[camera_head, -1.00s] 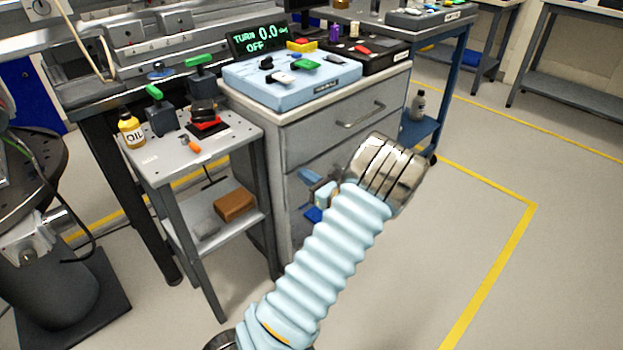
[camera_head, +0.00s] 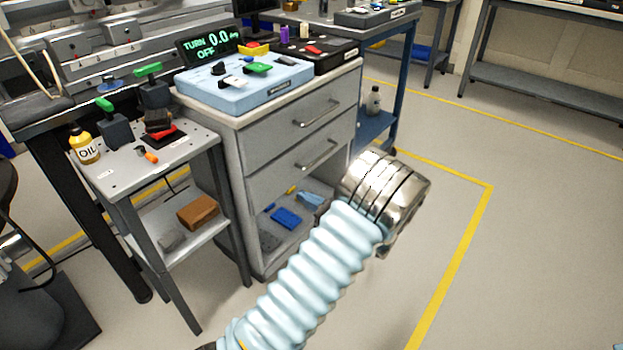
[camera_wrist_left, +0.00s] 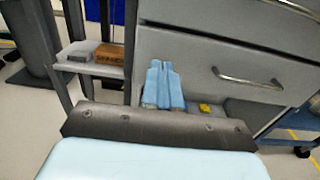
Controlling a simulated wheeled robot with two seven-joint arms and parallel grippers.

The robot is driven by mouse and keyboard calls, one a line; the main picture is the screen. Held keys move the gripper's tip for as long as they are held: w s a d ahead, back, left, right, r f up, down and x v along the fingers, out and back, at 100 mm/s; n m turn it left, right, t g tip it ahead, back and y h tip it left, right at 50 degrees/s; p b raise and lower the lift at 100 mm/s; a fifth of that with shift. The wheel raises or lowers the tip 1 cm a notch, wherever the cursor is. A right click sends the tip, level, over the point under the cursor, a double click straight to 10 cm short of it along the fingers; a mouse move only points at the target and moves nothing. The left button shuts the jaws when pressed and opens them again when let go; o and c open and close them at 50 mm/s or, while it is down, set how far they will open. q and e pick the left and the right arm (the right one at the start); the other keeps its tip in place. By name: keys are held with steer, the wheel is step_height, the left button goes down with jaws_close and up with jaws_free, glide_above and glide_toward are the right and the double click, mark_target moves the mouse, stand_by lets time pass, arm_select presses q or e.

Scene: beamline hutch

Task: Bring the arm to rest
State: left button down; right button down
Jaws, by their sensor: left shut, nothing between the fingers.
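My left arm in its ribbed pale-blue sleeve (camera_head: 315,265) reaches up from the bottom of the head view and ends in a banded metal wrist (camera_head: 385,190). The wrist hides the fingers there. In the left wrist view my left gripper (camera_wrist_left: 163,82) shows two pale-blue fingers side by side, shut and empty. It appears in front of the grey drawer cabinet (camera_head: 262,150), whose lower bay is open. I cannot tell the exact gap between them. My right gripper is not in view.
A small grey side table (camera_head: 185,150) holds an oil bottle (camera_head: 84,144) and a red-and-black item (camera_head: 160,126). A blue control box (camera_head: 243,84) sits on the cabinet. Blue items (camera_head: 287,218) lie in the open bay. Floor at right is clear, with yellow lines (camera_head: 465,235).

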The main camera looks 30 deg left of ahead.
arm_select(q)
steer(key=shift+d, duration=0.15)
steer(key=s+d+f+n+g+h, duration=0.35)
steer(key=s+f+h, duration=0.35)
steer(key=f, duration=0.4)
steer(key=s+d+f+n+g+h, duration=0.2)
steer(key=s+d+f+h, duration=0.2)
steer(key=s+f, duration=0.6)
steer(key=s+d+f+n+t+h, duration=0.1)
steer(key=d+f+n+t+h, duration=0.1)
steer(key=d+n+h, duration=0.3)
steer(key=s+d+f+n+t+h, duration=0.1)
steer(key=d+f+n+t+h, duration=0.2)
steer(key=d+n+h, duration=0.3)
steer(key=d+n, duration=0.4)
steer(key=d, duration=0.3)
steer(key=shift+d+f, duration=0.2)
steer(key=shift+f, duration=0.15)
steer(key=shift+s, duration=0.1)
